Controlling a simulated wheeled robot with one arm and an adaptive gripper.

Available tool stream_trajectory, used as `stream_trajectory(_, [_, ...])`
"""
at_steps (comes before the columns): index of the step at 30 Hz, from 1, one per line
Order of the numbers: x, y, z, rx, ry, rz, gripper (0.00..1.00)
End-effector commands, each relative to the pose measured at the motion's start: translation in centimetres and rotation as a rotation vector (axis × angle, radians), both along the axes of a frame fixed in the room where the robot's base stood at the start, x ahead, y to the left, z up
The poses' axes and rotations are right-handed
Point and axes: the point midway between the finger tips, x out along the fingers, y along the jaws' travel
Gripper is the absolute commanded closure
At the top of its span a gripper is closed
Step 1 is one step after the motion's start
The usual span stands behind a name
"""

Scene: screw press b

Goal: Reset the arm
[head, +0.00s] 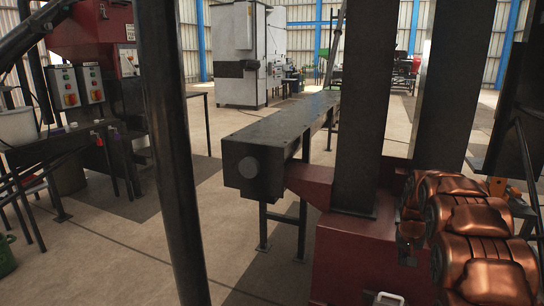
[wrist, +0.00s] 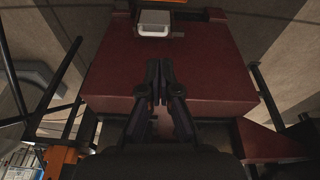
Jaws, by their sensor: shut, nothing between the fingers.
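My gripper (wrist: 158,82) shows in the wrist view, with its two dark fingers close together and nothing between them. It points at a dark red box-like base (wrist: 190,62), which fills the middle of that view. The gap between the fingertips and the red surface is hard to judge. A white handle or small tray (wrist: 154,24) sits at the top edge of the red base, beyond the fingertips. In the head view I cannot make out my gripper.
The head view shows a red machine base (head: 348,255) with a thick dark column (head: 362,110). A long dark beam (head: 285,125) on legs stands behind it. A dark pole (head: 170,150) rises at left. A bench (head: 60,145) stands far left. Open floor (head: 130,245) lies left.

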Motion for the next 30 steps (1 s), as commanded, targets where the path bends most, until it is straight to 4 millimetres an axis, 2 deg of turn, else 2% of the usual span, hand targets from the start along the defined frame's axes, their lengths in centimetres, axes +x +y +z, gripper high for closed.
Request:
stream_trajectory(1, [-1.2, 1.1, 2.4, 0.003, 0.013, 0.008, 1.00])
stream_trajectory(3, [-2.7, 2.4, 4.5, 0.006, 0.026, 0.017, 1.00])
stream_trajectory(12, [-10.2, 7.7, 12.2, 0.028, 0.096, 0.060, 1.00])
stream_trajectory(21, [-18.7, 12.5, 18.8, 0.051, 0.169, 0.110, 1.00])
stream_trajectory(30, [-27.8, 16.6, 24.1, 0.073, 0.236, 0.169, 1.00])
